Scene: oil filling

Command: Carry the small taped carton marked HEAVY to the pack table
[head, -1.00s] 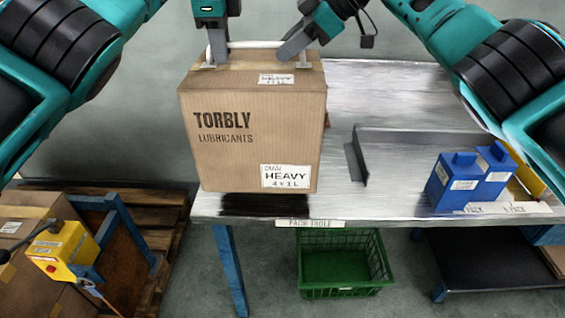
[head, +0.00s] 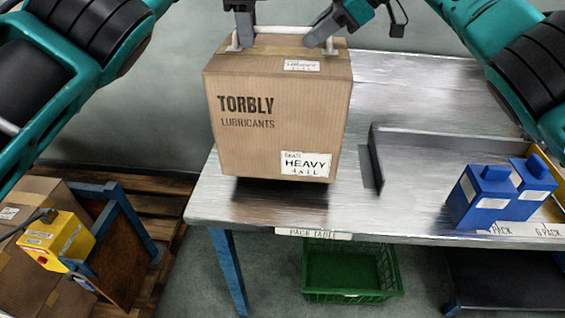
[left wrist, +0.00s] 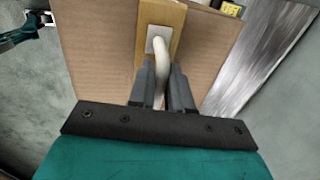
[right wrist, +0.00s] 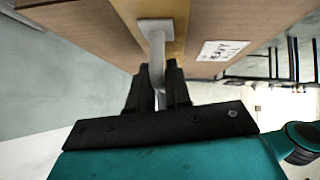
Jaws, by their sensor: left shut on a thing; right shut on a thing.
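The brown taped carton (head: 275,120), marked TORBLY LUBRICANTS and HEAVY, hangs upright over the left part of the pack table (head: 400,80) in the head view. A dark shadow below it suggests a small gap above the metal top. A pale bar handle (head: 285,31) runs along its top. My left gripper (head: 241,40) is shut on the handle's left end, which shows in the left wrist view (left wrist: 161,55). My right gripper (head: 320,36) is shut on its right end, which shows in the right wrist view (right wrist: 157,50). The carton's back is hidden.
A metal angled divider (head: 376,160) stands on the table right of the carton. Blue bottles (head: 485,197) stand near its right front. A green crate (head: 350,273) is below the table. A yellow box (head: 55,243) and a pallet (head: 160,225) are at lower left.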

